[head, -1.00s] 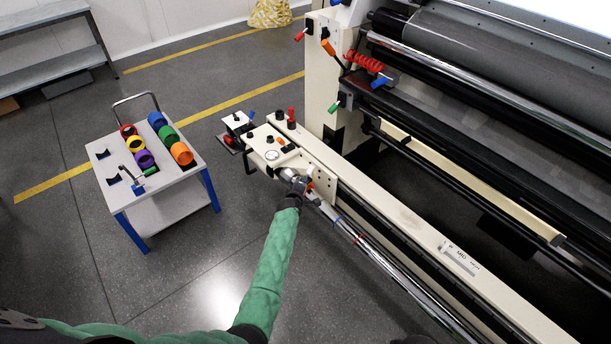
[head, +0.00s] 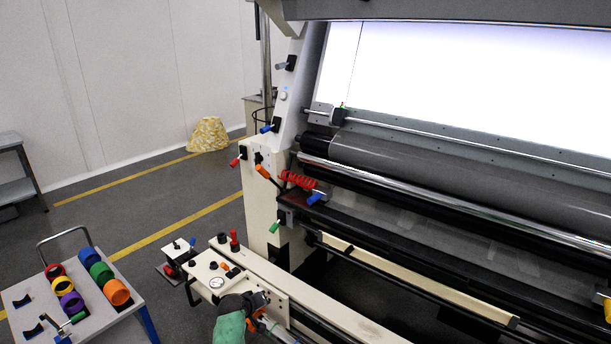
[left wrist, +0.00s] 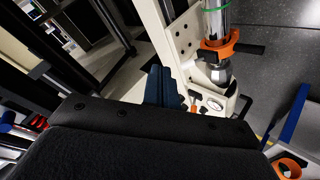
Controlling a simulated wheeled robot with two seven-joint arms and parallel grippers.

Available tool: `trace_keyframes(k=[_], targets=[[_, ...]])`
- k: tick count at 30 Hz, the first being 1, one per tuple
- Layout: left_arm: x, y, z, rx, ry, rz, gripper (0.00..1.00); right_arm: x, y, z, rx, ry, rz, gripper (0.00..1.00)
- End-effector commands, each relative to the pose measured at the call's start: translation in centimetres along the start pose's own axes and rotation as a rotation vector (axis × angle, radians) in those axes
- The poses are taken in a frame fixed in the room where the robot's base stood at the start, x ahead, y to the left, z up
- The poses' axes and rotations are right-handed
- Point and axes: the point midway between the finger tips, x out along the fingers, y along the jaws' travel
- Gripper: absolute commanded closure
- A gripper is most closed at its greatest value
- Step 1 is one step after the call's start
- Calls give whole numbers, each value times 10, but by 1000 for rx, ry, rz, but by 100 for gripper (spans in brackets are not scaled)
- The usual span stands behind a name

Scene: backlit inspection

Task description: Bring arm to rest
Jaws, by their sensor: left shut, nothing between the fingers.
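My left arm, in a green sleeve, comes in at the bottom of the head view. Its dark left gripper (head: 258,299) is in front of the cream machine end with the round gauge (head: 216,283). In the left wrist view the dark blue fingers (left wrist: 160,86) are together with nothing between them. Beyond them is the cream machine plate (left wrist: 182,40), with a metal chuck and orange collar (left wrist: 222,46) on a shiny bar to the right. I cannot tell whether the gripper touches the machine. My right gripper is not in view.
A trolley (head: 105,325) with coloured rings stands at the lower left. The large machine with a bright lit panel (head: 470,90) fills the right. A yellow draped heap (head: 208,134) stands by the back wall. Grey floor with yellow lines is clear between trolley and wall.

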Motion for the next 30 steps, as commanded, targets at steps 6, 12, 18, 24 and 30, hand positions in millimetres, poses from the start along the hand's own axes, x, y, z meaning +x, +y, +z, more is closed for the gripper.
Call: trace_keyframes(k=[6, 12, 18, 24, 30], targets=[[-96, 12, 27, 294, -144, -116, 100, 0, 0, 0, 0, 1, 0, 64], [-178, 1, 88, 446, -259, -218, 100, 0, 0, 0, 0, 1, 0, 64], [-242, -11, 149, 505, -323, -277, 100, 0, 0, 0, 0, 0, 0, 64], [-290, -22, 208, 540, -359, -295, 100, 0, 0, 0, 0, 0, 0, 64], [-325, -40, 277, 551, -442, -296, 100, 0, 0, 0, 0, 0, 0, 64]])
